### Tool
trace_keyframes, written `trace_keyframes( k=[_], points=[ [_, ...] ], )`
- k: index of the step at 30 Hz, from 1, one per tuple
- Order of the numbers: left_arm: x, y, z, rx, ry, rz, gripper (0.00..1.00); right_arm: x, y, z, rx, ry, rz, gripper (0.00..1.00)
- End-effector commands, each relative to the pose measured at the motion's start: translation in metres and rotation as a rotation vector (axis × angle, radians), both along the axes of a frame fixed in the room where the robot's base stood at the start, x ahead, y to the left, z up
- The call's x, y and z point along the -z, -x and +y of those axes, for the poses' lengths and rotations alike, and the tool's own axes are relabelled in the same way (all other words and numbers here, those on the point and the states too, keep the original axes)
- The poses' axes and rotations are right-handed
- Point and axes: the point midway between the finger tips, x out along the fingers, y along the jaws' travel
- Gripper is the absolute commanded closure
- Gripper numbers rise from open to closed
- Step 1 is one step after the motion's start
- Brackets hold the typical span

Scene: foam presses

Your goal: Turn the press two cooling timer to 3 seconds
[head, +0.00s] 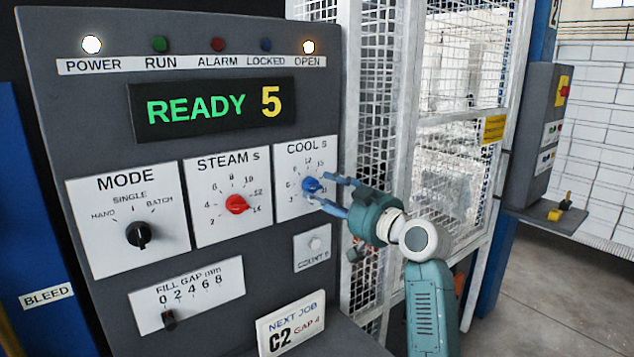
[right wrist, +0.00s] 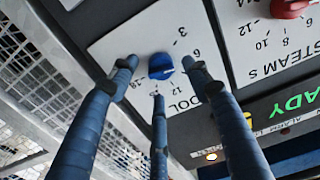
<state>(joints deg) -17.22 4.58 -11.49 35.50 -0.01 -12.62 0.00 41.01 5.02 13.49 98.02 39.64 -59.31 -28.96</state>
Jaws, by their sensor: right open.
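The cooling timer is the blue knob (head: 311,184) on the white COOL S plate (head: 303,150), at the right of the grey press panel. My right gripper (head: 325,190) comes in from the right with its fingers open, close to the knob. In the right wrist view, the blue knob (right wrist: 161,66) sits between the spread fingertips (right wrist: 159,76), and a gap shows beside it. The scale there appears turned, with 3 and 6 near the knob; fingers hide part of it. I cannot read the knob's pointer. My left gripper is out of view.
A red STEAM S knob (head: 236,204) and black MODE knob (head: 138,235) stand left of the timer. The display (head: 212,107) reads READY 5. POWER and OPEN lamps are lit. Below are a COUNT button (head: 315,243) and FILL GAP slider (head: 169,320). A mesh guard (head: 377,100) stands right.

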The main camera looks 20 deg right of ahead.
Motion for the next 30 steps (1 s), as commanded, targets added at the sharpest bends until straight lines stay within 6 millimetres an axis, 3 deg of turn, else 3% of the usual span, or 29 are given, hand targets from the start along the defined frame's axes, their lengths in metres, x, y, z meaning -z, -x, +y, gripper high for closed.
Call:
trace_keyframes(
  k=[7,17,24,30],
  points=[
    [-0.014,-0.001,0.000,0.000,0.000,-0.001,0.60,-0.001,-0.027,0.011,-0.001,-0.001,0.000,0.52],
    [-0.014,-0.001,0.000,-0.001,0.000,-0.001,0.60,0.001,-0.032,0.012,0.000,0.001,0.000,0.52],
    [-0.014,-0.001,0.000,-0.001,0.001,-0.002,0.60,0.001,-0.031,0.012,0.000,0.001,0.001,0.95],
    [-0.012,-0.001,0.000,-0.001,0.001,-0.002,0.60,0.002,-0.031,0.012,-0.001,0.010,-0.002,0.96]
  ],
)
